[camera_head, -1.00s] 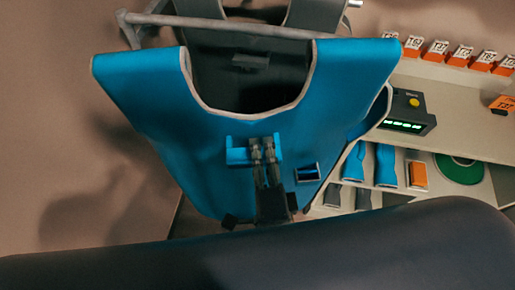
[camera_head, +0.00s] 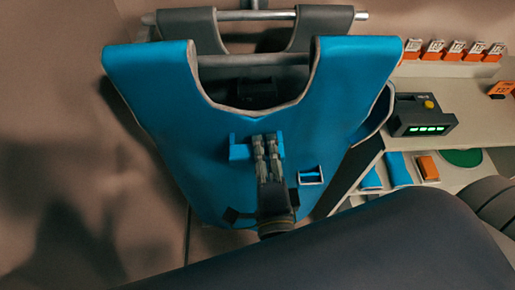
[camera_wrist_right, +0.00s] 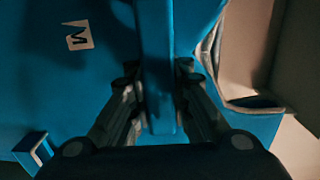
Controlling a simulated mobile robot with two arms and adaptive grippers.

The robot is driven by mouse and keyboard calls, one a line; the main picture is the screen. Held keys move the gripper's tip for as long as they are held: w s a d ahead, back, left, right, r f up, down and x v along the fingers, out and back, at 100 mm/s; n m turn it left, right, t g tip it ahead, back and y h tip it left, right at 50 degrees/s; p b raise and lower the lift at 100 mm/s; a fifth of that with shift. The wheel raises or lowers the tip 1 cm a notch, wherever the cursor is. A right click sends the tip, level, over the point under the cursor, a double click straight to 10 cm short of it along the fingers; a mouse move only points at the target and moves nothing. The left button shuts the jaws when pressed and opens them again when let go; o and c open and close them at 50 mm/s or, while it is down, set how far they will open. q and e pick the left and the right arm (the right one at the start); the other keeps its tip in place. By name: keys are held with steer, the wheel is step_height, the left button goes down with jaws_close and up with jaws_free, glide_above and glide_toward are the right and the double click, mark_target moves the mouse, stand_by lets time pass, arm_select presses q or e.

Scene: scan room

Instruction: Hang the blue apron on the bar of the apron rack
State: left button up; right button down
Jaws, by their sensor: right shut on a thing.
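The blue apron (camera_head: 170,105) spreads upright in the middle of the head view, its neck opening at the top. My right gripper (camera_head: 267,142) is shut on a blue grip piece (camera_head: 240,150) on the apron's front. The wrist view also shows the apron (camera_wrist_right: 60,85), with the grip piece (camera_wrist_right: 158,60) between the fingers. The apron rack's front bar (camera_head: 250,60) shows through the neck opening. The apron's shoulders hide the bar's ends; I cannot tell whether they touch it. My left gripper is not in view.
A grey apron (camera_head: 200,30) hangs over a rear metal bar (camera_head: 290,17). At the right are shelves with a dark device with green lights (camera_head: 423,116), orange tags (camera_head: 435,50) and small blue items (camera_head: 398,168). A plain wall fills the left.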

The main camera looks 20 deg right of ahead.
mark_target(266, 131)
steer(key=shift+w+d+r, duration=0.25)
steer(key=shift+w+d, duration=0.05)
steer(key=shift+w, duration=0.1)
steer(key=shift+p+x, duration=0.3)
steer(key=shift+x, duration=1.65)
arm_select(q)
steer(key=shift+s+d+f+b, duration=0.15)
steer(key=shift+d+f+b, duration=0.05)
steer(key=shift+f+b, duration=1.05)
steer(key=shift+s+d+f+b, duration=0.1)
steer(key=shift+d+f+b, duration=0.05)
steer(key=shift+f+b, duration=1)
arm_select(e)
steer(key=w+d+f, duration=0.1)
steer(key=w+f, duration=0.2)
steer(key=f, duration=0.5)
steer(key=shift+w, duration=0.35)
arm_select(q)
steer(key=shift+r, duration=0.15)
arm_select(e)
steer(key=shift+d, duration=0.1)
